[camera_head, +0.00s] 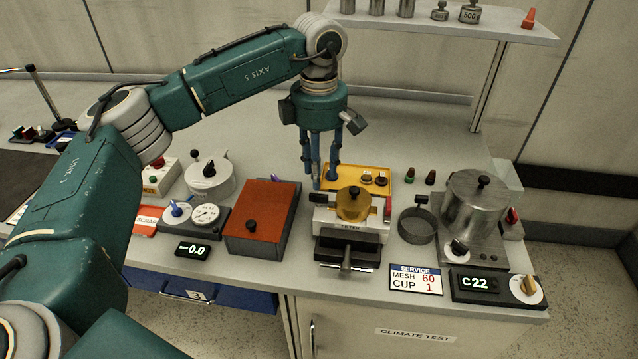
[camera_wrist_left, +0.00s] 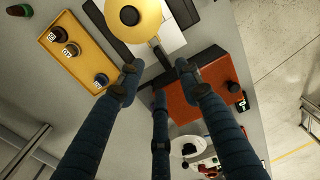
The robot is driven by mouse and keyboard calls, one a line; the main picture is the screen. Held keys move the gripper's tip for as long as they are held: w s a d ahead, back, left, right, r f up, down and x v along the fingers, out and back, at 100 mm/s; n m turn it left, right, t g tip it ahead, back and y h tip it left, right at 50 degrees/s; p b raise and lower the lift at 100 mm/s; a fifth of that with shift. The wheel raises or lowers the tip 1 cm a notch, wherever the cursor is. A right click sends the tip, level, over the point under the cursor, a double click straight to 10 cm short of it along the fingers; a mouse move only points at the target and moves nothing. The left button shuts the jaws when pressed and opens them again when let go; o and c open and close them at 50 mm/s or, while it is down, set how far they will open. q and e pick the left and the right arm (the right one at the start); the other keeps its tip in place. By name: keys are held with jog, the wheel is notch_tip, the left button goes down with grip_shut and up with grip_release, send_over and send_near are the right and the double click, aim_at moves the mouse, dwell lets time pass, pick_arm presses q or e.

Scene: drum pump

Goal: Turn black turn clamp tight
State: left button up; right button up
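The filter unit (camera_head: 347,228) is a pale block with a round yellow cover (camera_head: 353,204) and black knob on top. A small black piece (camera_head: 319,198), likely the black turn clamp, sits at its left side. My left gripper (camera_head: 324,178) points down just behind and above this piece, its fingers apart. In the left wrist view the spread fingers (camera_wrist_left: 158,78) hang near the yellow cover (camera_wrist_left: 133,18) and its handle. The fingertips are dark there, so the clamp is hard to tell from them. I see nothing held. My right gripper is out of view.
An orange-topped box (camera_head: 262,207) stands close left of the filter unit. A yellow tray (camera_head: 345,173) with small knobs lies behind it. A sieve ring (camera_head: 417,226) and a metal pot (camera_head: 474,205) stand to the right. A shelf (camera_head: 450,27) with weights is above.

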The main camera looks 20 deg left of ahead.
pick_arm(q)
notch_tip(320, 180, up, 6)
dwell(0.7)
